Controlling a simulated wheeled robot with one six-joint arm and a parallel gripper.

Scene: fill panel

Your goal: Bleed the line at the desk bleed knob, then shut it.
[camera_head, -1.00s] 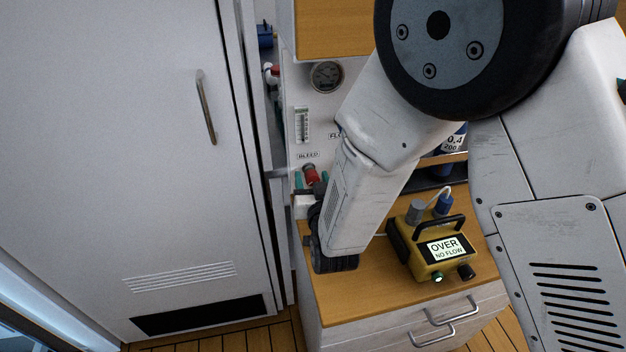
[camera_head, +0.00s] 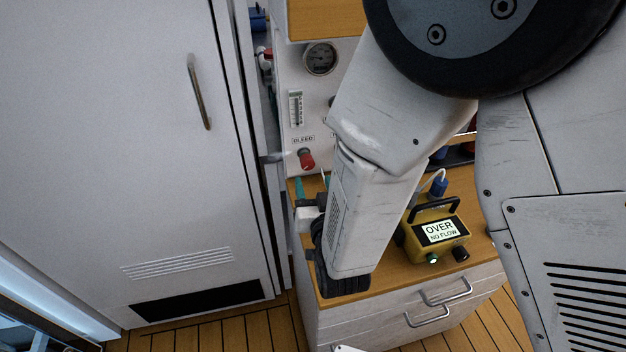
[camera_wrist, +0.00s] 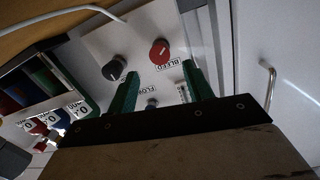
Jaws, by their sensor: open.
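The red bleed knob (camera_head: 306,159) sits on the white panel (camera_head: 296,78) under the BLEED label in the head view. It also shows in the wrist view (camera_wrist: 160,52), beside a black knob (camera_wrist: 117,67) near the FLOW label. My gripper (camera_head: 311,184) is just below and in front of the red knob in the head view, partly hidden by my wrist. In the wrist view its two green fingers (camera_wrist: 160,85) are spread apart with nothing between them. The red knob lies beyond the fingertips, apart from them.
A yellow meter (camera_head: 437,242) reading "OVER NO FLOW" stands on the wooden desk (camera_head: 385,275). A round gauge (camera_head: 320,58) and a level scale (camera_head: 296,108) are on the panel. A white door (camera_head: 110,150) stands close at left.

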